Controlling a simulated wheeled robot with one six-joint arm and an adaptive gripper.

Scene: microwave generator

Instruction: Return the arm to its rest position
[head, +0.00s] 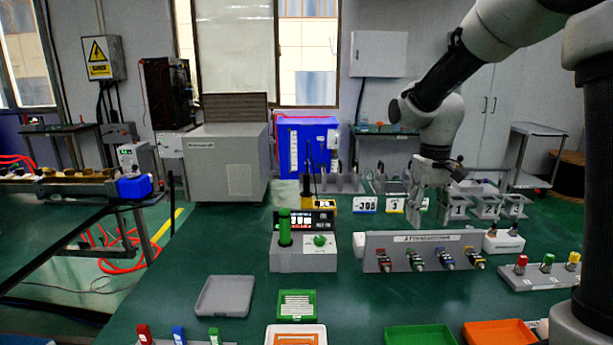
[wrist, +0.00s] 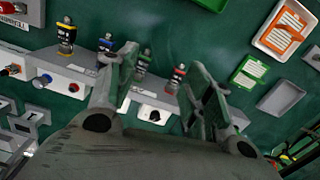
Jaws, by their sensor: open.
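My arm comes in from the upper right in the head view, and my gripper (head: 418,207) hangs over the green table (head: 230,255), behind the grey panel with coloured plugs (head: 412,243). In the wrist view my gripper (wrist: 160,85) has its two fingers spread apart, with nothing between them. The plug panel (wrist: 135,85) lies below and beyond the fingers there, with its red, green, blue and yellow plugs showing. Whether the fingers touch anything is hard to tell, but they look clear of the panel.
A grey generator box (head: 303,257) with a green cylinder stands left of the panel. Small grey bins (head: 485,206) stand right of my gripper. A grey tray (head: 224,296), a green tray (head: 297,304) and a block with coloured knobs (head: 540,272) lie nearer the front.

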